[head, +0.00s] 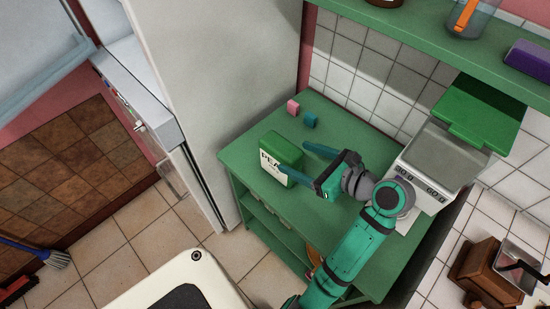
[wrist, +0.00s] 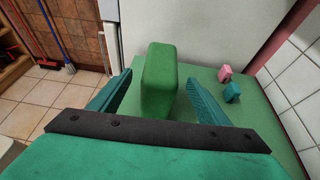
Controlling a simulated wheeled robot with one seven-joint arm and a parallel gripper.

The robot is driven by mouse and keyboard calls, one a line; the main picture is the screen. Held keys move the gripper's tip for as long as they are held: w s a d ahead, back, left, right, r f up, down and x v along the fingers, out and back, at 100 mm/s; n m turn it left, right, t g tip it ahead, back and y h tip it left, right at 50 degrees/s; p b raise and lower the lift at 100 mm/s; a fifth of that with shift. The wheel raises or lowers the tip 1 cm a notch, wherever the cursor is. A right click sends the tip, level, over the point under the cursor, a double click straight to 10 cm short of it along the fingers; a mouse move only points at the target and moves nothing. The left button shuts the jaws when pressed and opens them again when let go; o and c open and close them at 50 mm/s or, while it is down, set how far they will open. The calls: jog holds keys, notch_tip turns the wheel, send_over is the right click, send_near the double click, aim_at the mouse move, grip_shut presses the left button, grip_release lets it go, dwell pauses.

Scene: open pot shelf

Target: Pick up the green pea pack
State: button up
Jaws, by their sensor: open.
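The green pea pack (head: 283,153) stands upright on the green cabinet top, near its left front edge. A white label with the letters "PEA" shows on its front in the head view. My gripper (head: 292,160) is open, with its two fingers pointing toward the pack. In the wrist view the pack (wrist: 160,78) is ahead, in the gap between the fingertips (wrist: 160,90), with space on either side. The label is hidden in the wrist view. I cannot tell how far the fingertips reach along the pack's sides.
A pink block (head: 293,107) and a teal block (head: 310,120) sit behind the pack on the cabinet top (head: 245,150). A scale (head: 425,172) stands at the right, under a green wall shelf (head: 420,30). A tall white fridge (head: 225,90) is at the left.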

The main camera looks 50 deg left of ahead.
aim_at(281, 151)
jog(key=shift+x, duration=3.95)
jog(key=shift+f, duration=0.15)
jog(key=c, duration=1.5)
